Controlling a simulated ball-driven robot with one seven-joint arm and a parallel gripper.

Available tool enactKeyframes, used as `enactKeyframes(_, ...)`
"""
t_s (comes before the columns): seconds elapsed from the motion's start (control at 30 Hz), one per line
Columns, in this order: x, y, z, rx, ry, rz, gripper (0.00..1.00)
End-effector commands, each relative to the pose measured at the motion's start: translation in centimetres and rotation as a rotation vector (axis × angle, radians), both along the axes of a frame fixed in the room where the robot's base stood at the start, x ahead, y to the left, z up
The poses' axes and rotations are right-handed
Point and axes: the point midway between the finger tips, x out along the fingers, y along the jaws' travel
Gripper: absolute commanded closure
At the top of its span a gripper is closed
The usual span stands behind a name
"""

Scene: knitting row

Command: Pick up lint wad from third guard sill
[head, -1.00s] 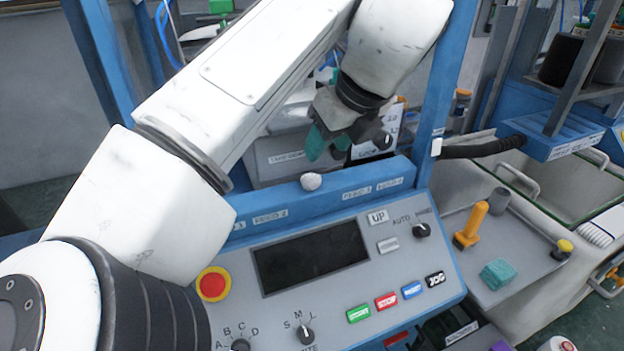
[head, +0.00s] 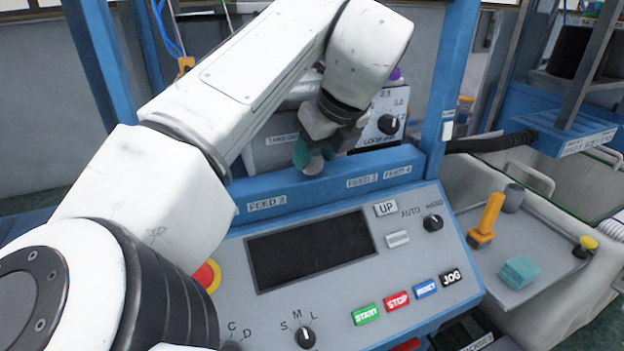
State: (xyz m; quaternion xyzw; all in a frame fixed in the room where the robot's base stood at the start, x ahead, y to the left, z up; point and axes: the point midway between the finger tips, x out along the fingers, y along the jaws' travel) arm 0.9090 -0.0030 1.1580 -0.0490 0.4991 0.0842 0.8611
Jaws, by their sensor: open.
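The lint wad (head: 314,167) is a small whitish-grey lump on the blue sill (head: 322,189), above the black display and between the FEED 2 and FEED 3 labels. My gripper (head: 315,153) points down over the wad, with its teal fingertips apart. The fingers are close around the wad's upper part and partly hide it. I cannot tell whether they touch it.
The control panel (head: 230,270) with knobs and coloured buttons lies in front of the sill. A blue upright post (head: 455,85) stands to the right. A side tray (head: 500,285) holds an orange-handled tool (head: 487,218) and a teal block (head: 519,271).

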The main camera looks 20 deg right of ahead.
Motion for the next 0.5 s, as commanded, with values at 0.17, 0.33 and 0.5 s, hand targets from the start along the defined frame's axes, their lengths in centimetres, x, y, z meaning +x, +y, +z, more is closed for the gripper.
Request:
enactKeyframes(0.17, 0.52, 0.12, -1.01, 0.001, -0.001, 0.000, 0.51)
enactKeyframes(0.33, 0.57, 0.12, -0.93, 0.001, -0.001, 0.000, 0.51)
enactKeyframes(0.5, 0.56, 0.12, -0.94, 0.001, 0.000, 0.000, 0.59)
